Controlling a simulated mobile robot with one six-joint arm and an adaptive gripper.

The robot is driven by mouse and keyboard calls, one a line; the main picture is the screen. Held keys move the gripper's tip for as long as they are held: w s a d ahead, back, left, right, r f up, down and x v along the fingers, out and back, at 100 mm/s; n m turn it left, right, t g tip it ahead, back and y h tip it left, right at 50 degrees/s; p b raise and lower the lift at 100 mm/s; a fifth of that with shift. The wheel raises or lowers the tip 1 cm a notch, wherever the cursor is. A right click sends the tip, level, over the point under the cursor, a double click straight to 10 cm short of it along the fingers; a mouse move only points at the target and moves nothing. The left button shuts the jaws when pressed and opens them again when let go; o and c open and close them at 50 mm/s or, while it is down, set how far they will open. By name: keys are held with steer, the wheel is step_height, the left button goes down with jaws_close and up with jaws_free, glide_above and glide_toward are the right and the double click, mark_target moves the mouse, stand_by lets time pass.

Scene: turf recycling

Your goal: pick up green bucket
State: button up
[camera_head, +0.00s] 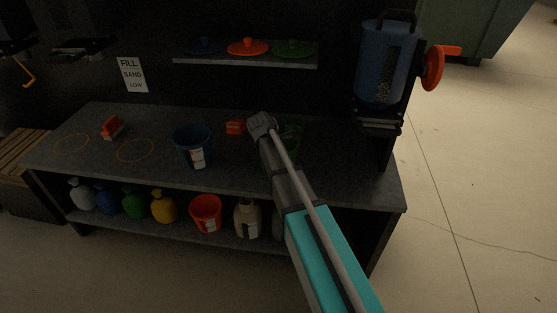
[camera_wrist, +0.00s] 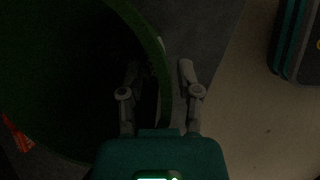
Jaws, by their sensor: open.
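The green bucket (camera_head: 294,131) stands on the workbench, mostly hidden behind my arm in the head view. In the wrist view the bucket (camera_wrist: 146,35) fills the left side, seen into its dark mouth. My gripper (camera_wrist: 159,70) is open there, with the bucket's rim and wall between its fingers: the left finger is over the inside, the right finger outside. I cannot tell whether either finger touches the wall. In the head view my gripper (camera_head: 261,122) is at the bucket's left edge, with its fingers not clearly visible.
A blue bucket (camera_head: 193,151) and a red item (camera_head: 235,127) stand to the left on the workbench (camera_head: 225,178). A blue dispenser (camera_head: 386,65) with a red handle is at right. Open floor lies right.

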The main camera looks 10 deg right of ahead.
jaws_close()
stand_by(0.3)
steer(key=shift+r, duration=0.15)
stand_by(0.4)
